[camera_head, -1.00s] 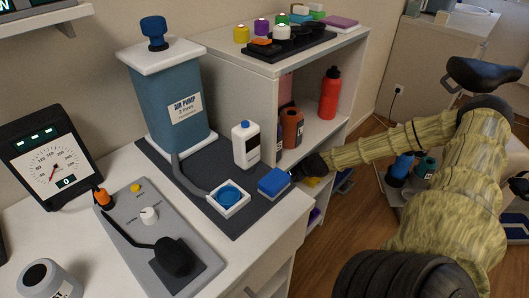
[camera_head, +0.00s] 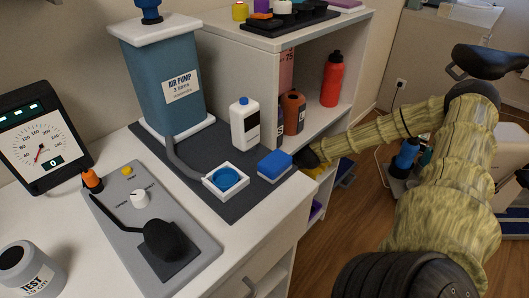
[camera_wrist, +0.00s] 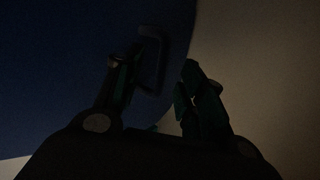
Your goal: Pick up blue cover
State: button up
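A blue cover (camera_head: 275,160), a small blue block with a white lower edge, sits at the right end of the dark mat on the counter. My gripper (camera_head: 299,158) is at the right side of the cover, at the counter's edge. Its fingers are small and dark in the head view, and I cannot tell there whether they touch the cover. In the wrist view, which is very dark, the two fingers (camera_wrist: 158,80) stand apart with a gap between them. A large blue surface (camera_wrist: 60,60), probably the cover, fills the left side behind them.
A white bottle (camera_head: 245,125) stands behind. The blue air pump (camera_head: 168,85), a control panel (camera_head: 150,225) and a shelf with a red bottle (camera_head: 331,80) are nearby.

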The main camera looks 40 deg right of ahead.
grip_shut()
jog(key=shift+s+r, duration=0.1)
jog(key=shift+s+d+r+p, duration=0.2)
jog(key=shift+s+r+p, duration=0.15)
jog(key=shift+r+p, duration=0.35)
jog(key=p+v, duration=0.2)
jog(key=p, duration=0.1)
jog(key=p+v, duration=0.2)
jog(key=p, duration=0.1)
jog(key=shift+s+d+f, duration=0.1)
jog(key=shift+s, duration=0.35)
jog(key=s+d+r+p, duration=0.2)
jog(key=s+r+p, duration=0.2)
jog(key=s+p, duration=0.4)
jog(key=shift+s+d+p, duration=0.3)
jog(key=shift+s+p, duration=0.1)
jog(key=shift+p, duration=0.9)
